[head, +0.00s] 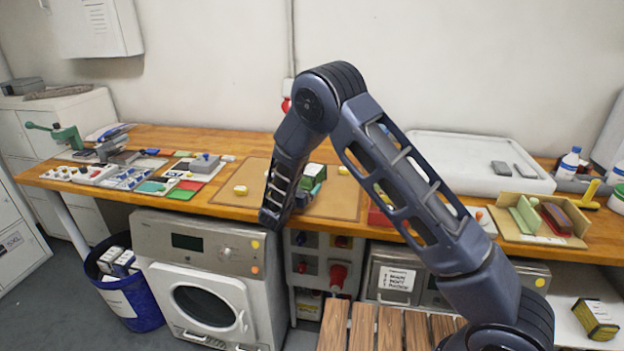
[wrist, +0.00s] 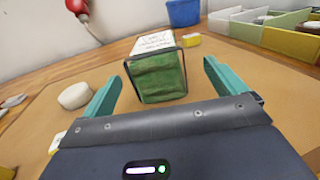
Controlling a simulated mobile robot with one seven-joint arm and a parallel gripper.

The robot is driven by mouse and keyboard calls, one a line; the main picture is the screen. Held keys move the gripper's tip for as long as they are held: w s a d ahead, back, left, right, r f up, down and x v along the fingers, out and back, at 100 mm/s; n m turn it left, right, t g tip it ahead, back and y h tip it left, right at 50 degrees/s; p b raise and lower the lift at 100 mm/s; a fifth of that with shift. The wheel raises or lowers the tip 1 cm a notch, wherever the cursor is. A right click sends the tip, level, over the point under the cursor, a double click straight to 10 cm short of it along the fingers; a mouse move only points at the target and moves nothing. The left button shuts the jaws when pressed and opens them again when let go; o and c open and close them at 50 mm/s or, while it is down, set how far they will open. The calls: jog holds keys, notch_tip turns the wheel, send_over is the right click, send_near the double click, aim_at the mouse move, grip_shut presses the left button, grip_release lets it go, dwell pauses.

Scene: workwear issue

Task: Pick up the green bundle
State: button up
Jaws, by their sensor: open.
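The green bundle (wrist: 158,78) sits upright on the tan mat (wrist: 245,120) in the wrist view. It has a white printed top and a dark strap around it. My gripper (wrist: 163,72) is open, with its two teal fingers spread to the left and right of the bundle's near end. The bundle is a little beyond the fingers, with nothing held between them. In the head view the bundle (head: 314,171) shows just right of my arm's lower end, partly hidden by it.
A white round piece (wrist: 75,95) lies left of the left finger. A small yellow block (wrist: 191,40) stands behind the bundle to the right. A blue container (wrist: 183,12) and divided bins (wrist: 270,32) are farther back. A red hanging object (wrist: 77,7) is at the wall.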

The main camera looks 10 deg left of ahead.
aim_at(309, 176)
jog(key=x, duration=0.7)
jog(key=shift+w+a, duration=0.2)
jog(key=shift+a, duration=0.05)
jog(key=c, duration=1.2)
